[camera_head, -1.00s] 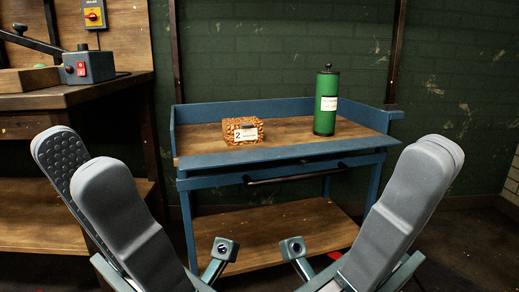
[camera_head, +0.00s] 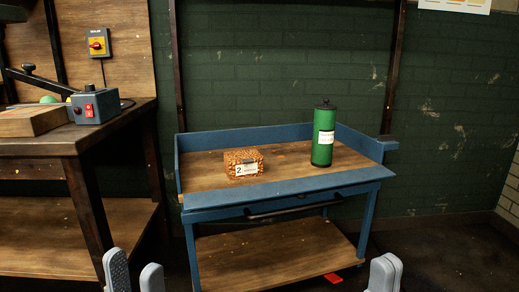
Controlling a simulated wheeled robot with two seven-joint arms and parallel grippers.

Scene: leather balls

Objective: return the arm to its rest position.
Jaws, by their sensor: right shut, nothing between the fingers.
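My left gripper (camera_head: 135,272) shows at the bottom edge, left of the blue trolley. Its two grey fingers stand apart with an empty gap between them. My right gripper (camera_head: 384,272) shows at the bottom edge, right of the trolley's front. Its grey fingers are together and hold nothing. Only the finger ends show; the rest of both arms is out of view.
The blue trolley (camera_head: 290,190) carries a patterned brown box (camera_head: 252,155) labelled 2 and a green canister (camera_head: 323,140). A wooden workbench (camera_head: 75,140) at the left holds a switch box (camera_head: 95,106). Floor at the right is clear.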

